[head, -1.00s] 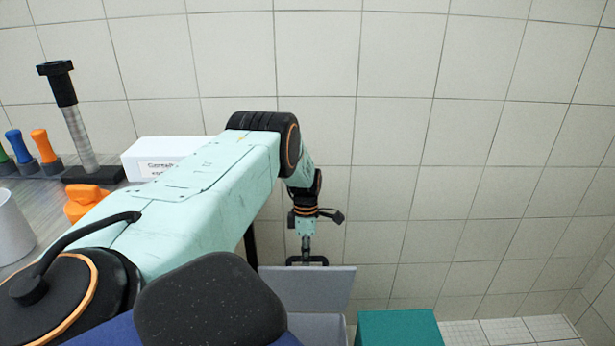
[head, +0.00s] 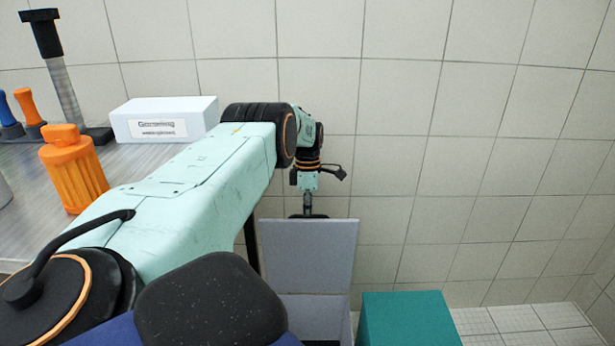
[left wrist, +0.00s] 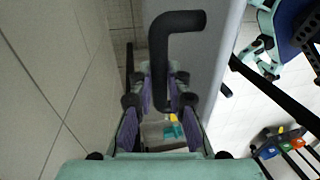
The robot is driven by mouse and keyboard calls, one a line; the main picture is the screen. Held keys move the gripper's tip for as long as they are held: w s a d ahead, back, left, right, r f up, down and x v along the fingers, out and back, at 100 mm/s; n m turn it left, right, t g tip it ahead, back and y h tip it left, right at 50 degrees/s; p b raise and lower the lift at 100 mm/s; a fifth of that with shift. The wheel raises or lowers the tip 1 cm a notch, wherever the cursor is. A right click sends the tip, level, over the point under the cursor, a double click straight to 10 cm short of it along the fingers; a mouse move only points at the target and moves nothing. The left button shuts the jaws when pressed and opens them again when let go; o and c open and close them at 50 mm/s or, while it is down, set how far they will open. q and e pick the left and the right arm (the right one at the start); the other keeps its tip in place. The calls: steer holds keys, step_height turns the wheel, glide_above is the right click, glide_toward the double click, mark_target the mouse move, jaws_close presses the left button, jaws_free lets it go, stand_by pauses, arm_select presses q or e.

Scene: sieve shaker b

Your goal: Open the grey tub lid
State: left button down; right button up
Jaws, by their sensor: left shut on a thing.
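The grey tub lid (head: 307,255) stands raised, close to upright, above the grey tub (head: 315,315) in the head view. Only the upper part of the tub shows, at the bottom edge. My left gripper (head: 308,203) is at the lid's top edge, shut on its black handle (head: 294,216). In the left wrist view my left gripper (left wrist: 162,88) has its purple-padded fingers around the bent black handle (left wrist: 163,45). The lid's grey face (left wrist: 207,42) is beside the handle there. My right gripper is in neither view.
A teal box (head: 408,318) stands right beside the tub. On the bench (head: 35,232) at left are an orange container (head: 73,172), a white carton (head: 165,118) and a black-topped stand (head: 63,88). A tiled wall (head: 420,110) lies behind the arm. Floor shows at lower right.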

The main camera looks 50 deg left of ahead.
arm_select(q)
steer(key=shift+f, duration=0.15)
stand_by(0.3)
steer(key=c, duration=1.3)
jaws_free()
steer(key=shift+a, duration=0.1)
steer(key=shift+w+r, duration=0.1)
steer(key=shift+r, duration=0.1)
step_height(320, 180, up, 12)
steer(key=w+a, duration=0.1)
steer(key=shift+w+a+f, duration=0.2)
steer(key=shift+a, duration=0.15)
